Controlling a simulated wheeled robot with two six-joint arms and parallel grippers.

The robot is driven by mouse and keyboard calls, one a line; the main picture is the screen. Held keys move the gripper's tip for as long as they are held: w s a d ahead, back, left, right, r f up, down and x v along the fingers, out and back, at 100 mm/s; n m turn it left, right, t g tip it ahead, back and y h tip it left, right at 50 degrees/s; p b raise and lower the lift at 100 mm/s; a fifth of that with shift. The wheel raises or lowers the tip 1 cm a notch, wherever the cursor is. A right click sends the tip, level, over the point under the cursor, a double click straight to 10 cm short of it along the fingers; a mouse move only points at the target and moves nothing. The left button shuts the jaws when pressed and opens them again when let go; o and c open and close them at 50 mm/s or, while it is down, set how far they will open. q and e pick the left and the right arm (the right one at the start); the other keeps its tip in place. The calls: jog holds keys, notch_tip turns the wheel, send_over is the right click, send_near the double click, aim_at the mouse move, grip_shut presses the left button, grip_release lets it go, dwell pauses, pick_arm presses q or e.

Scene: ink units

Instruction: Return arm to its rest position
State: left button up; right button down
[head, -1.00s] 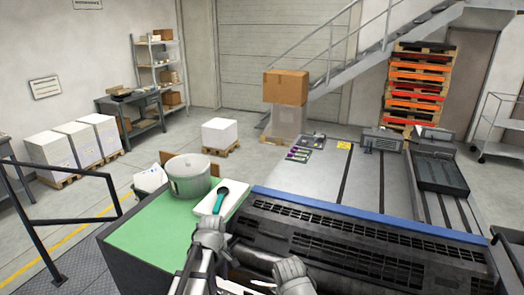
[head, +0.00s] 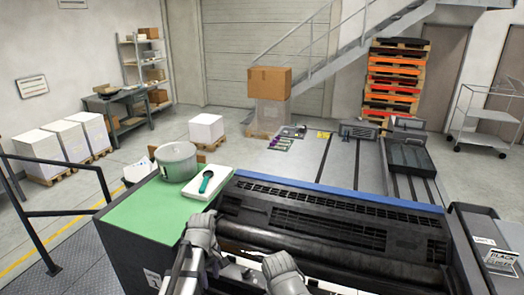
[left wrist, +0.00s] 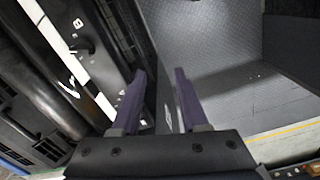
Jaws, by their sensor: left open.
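My left gripper (left wrist: 162,84) shows in the left wrist view with its two purple fingers apart and nothing between them. Beyond the fingers are the side of the machine and the grey tread-plate floor. In the head view my left arm (head: 201,238) is folded low in front of the press, just below the green-topped cabinet. My right arm (head: 283,270) shows at the bottom middle; its gripper is not visible.
The green worktop (head: 140,215) carries a grey pot (head: 175,163) and a white tray (head: 222,190) with a teal-handled tool (head: 206,182). The dark press (head: 330,225) fills the front right. A black railing (head: 60,212) stands at left.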

pick_arm(q)
jog(key=s+d+f+m+y+b, duration=0.1)
jog(key=s+d+f+m+b, duration=0.7)
jog(key=s+m, duration=0.5)
jog(key=shift+s+d+f+m+b, duration=0.35)
jog(key=shift+d+f+m, duration=0.25)
jog(key=shift+d+m, duration=0.3)
jog(key=shift+w+d, duration=0.1)
jog(key=shift+d, duration=0.1)
